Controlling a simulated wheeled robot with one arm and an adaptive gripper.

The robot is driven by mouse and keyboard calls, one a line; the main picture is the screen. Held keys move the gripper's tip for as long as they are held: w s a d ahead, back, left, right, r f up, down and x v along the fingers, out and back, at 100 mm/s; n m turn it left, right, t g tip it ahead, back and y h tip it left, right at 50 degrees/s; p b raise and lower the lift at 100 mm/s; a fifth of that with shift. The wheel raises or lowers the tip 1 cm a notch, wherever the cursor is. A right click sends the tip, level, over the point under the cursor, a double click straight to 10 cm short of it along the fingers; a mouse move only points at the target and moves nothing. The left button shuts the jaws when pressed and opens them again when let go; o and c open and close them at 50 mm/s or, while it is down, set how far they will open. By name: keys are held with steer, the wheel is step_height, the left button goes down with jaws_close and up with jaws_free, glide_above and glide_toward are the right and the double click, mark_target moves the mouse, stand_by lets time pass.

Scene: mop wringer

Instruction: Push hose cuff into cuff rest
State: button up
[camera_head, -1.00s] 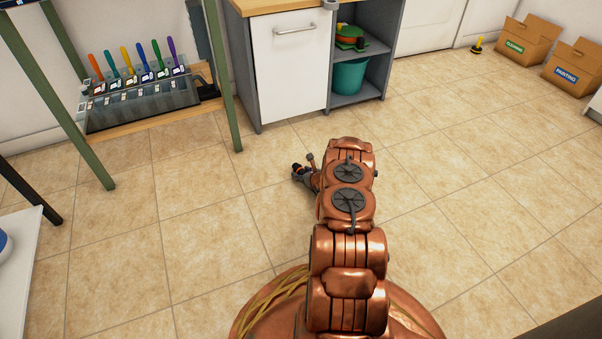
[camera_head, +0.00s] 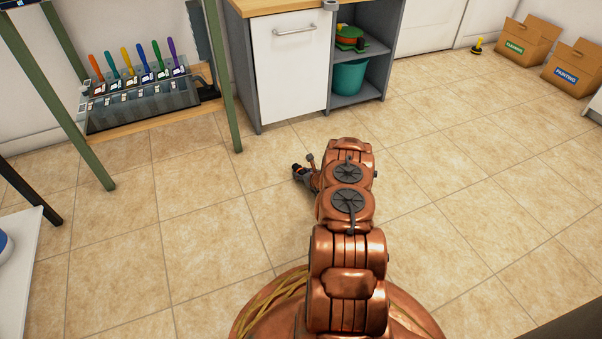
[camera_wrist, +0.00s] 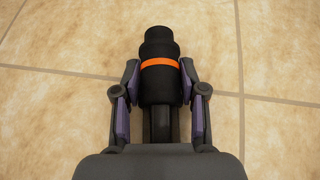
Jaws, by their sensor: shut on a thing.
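The hose cuff (camera_wrist: 159,48) is a black stepped cylinder with an orange band. In the wrist view it sits between the two fingers of my gripper (camera_wrist: 160,74), which is shut on it. Its narrower end points away from my palm, and the floor shows behind it. In the head view the cuff (camera_head: 298,169) shows as a small dark shape left of my arm, above the tiles, and my arm partly hides my gripper (camera_head: 305,174). I cannot make out a cuff rest in either view.
A white-door cabinet (camera_head: 288,70) with open shelves holding a teal bucket (camera_head: 349,77) stands ahead. A green-legged rack (camera_head: 230,95) with a bin of colored-handled tools (camera_head: 140,105) is at left. Cardboard boxes (camera_head: 527,45) sit at far right. Open tiled floor lies around my arm.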

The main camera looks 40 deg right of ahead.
steer(key=shift+r+p, duration=0.3)
steer(key=shift+r, duration=0.2)
stand_by(0.5)
steer(key=shift+r+p, duration=0.95)
steer(key=shift+r, duration=1.45)
